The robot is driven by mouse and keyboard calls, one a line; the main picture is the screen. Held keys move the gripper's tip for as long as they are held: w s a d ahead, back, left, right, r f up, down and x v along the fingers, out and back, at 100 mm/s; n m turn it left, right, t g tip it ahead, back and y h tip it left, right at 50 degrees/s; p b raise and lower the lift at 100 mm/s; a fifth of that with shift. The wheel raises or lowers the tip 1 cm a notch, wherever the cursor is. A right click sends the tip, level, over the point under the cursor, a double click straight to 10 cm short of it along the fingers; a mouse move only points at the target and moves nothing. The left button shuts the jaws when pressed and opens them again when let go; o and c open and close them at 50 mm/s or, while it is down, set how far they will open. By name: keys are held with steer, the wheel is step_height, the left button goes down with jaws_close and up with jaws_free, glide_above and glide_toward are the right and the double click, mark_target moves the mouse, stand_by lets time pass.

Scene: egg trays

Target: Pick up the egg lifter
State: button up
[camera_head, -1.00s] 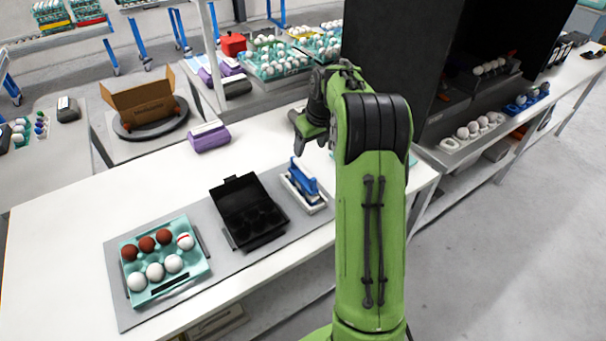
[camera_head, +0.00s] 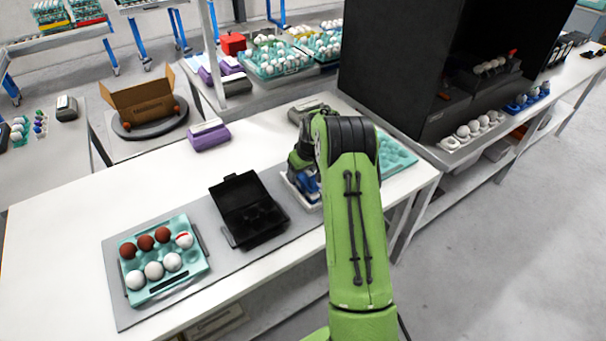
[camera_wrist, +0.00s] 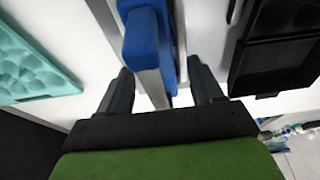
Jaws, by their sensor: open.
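The egg lifter (camera_head: 311,186) has a blue handle and sits on a white holder (camera_head: 299,197) on the grey mat. My arm hides much of it in the head view. In the wrist view the lifter's blue handle (camera_wrist: 146,42) with a grey metal part stands between the two dark fingers of my gripper (camera_wrist: 160,72). The fingers are open, one on each side, with a visible gap on both sides. In the head view my gripper (camera_head: 302,165) is low over the lifter and partly hidden.
An open black egg box (camera_head: 233,187) lies left of the lifter. Farther left is a teal tray (camera_head: 203,254) with brown and white eggs. A teal egg tray (camera_head: 397,158) lies to the right. A purple carton (camera_head: 209,139) sits behind. The table's left part is clear.

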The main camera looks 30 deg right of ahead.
steer(key=shift+f+b, duration=0.25)
steer(key=shift+b, duration=0.05)
stand_by(0.4)
jaws_close()
